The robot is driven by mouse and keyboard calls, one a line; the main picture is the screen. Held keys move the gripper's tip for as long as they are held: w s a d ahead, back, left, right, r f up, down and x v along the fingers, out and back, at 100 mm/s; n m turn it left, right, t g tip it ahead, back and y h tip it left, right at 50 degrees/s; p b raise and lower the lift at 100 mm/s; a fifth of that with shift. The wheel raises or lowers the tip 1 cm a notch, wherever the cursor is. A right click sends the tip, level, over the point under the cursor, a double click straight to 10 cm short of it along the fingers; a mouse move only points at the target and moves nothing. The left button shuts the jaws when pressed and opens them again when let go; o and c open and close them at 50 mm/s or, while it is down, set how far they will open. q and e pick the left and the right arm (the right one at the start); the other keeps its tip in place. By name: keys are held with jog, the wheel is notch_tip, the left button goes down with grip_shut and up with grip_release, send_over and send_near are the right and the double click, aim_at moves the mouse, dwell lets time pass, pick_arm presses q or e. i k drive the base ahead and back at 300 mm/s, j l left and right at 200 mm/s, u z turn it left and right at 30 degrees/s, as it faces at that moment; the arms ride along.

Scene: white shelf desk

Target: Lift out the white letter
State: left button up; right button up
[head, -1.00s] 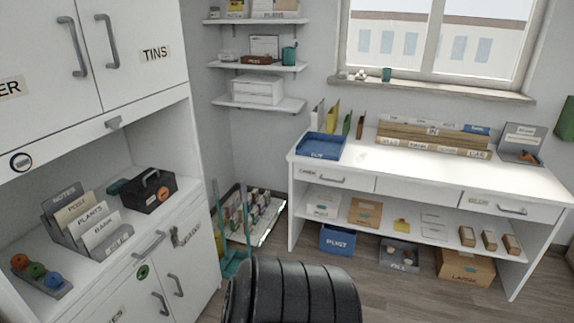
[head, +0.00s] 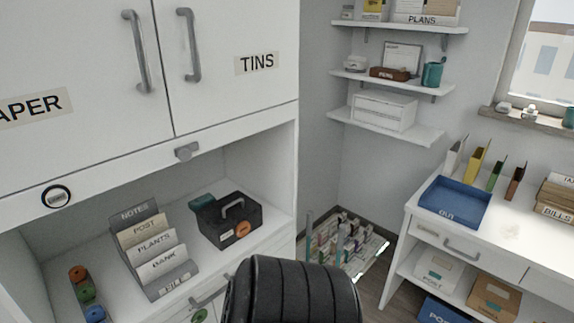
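A grey letter rack (head: 172,284) stands in the open recess of the cabinet, at the left of the head view. Upright pieces labelled NOTES, POST, PLANTS and BANK show in it, one behind another. The POST piece (head: 143,230) is cream. The PLANTS piece (head: 154,246) and the BANK piece (head: 162,263) are whitish. The front of the rack carries a label that is partly cut off from view. I cannot tell which piece is the white letter. Neither of my grippers is in view.
A black toolbox (head: 230,223) stands just right of the rack. Coloured round pieces (head: 88,293) sit at its left. Cabinet doors (head: 230,100) hang above the recess. A blue tray (head: 455,203) lies on the white desk (head: 415,213) at right.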

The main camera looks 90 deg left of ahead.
aim_at(139, 254)
jog(key=j+u, duration=0.2)
jog(key=u, duration=0.25)
jog(key=j+u, duration=0.25)
jog(key=u, duration=0.25)
jog(key=j+u, duration=0.2)
jog(key=u, duration=0.25)
jog(key=j+u, duration=0.15)
jog(key=u, duration=0.35)
jog(key=i, duration=0.1)
